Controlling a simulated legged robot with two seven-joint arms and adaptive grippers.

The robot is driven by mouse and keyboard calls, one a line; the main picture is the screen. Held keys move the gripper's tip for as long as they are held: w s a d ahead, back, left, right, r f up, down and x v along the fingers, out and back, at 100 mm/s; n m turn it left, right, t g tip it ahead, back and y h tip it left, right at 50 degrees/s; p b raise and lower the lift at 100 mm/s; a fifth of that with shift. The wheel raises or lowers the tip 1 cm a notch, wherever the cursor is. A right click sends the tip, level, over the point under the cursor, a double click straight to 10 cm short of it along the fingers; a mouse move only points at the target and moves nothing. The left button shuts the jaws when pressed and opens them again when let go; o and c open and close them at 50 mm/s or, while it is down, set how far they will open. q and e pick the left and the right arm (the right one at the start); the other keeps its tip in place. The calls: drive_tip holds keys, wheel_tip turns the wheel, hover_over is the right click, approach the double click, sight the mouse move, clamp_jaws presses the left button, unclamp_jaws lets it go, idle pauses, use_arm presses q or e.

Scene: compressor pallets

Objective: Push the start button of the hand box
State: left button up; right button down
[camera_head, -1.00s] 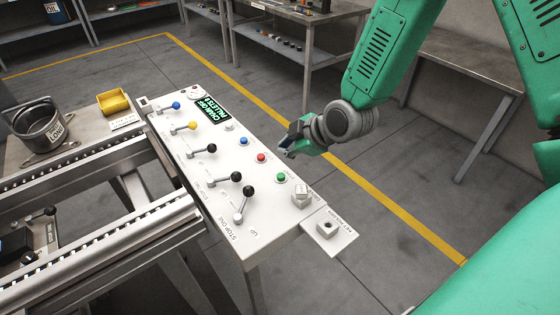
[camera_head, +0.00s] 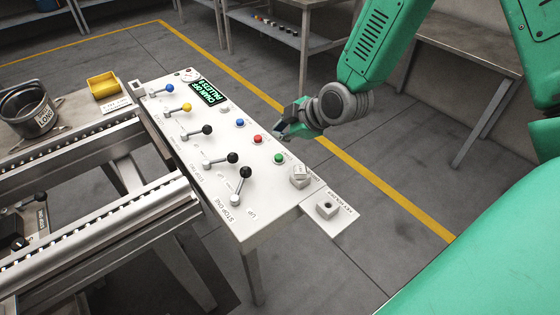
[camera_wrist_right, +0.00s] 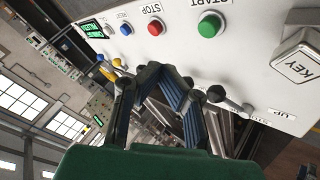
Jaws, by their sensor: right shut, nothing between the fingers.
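The hand box (camera_head: 262,215) is a long white panel with levers and buttons. Its green start button (camera_head: 278,159) is near the key end, beside the red stop button (camera_head: 258,140). In the right wrist view the green button (camera_wrist_right: 209,25) shows under the word START, with the red one (camera_wrist_right: 155,27) to its left. My right gripper (camera_head: 284,133) is shut and empty. In the head view it appears just above and right of the red and green buttons, apart from the green one; its height above the panel is hard to tell. My left gripper is out of view.
Several levers with ball knobs (camera_head: 246,172) stand along the panel's left side. A KEY block (camera_head: 299,176) sits near its front end, beside a key holder plate (camera_head: 327,209). A roller rail (camera_head: 100,235) lies left. Floor right of the panel is clear.

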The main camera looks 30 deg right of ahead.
sight(279, 156)
drive_tip(key=f+b, duration=0.1)
drive_tip(key=f, duration=0.1)
drive_tip(key=f+b, duration=0.1)
drive_tip(key=f, duration=0.1)
drive_tip(key=shift+a+b, duration=0.35)
drive_tip(key=shift+a, duration=0.05)
drive_tip(key=shift+d+f+b, duration=0.1)
drive_tip(key=shift+f+b, duration=0.2)
drive_tip(key=shift+f, duration=0.25)
drive_tip(key=shift+d, duration=0.35)
drive_tip(key=shift+a, duration=0.35)
drive_tip(key=shift+d, duration=0.25)
drive_tip(key=shift+a+f, duration=0.15)
drive_tip(key=shift+a, duration=0.05)
drive_tip(key=shift+f, duration=0.2)
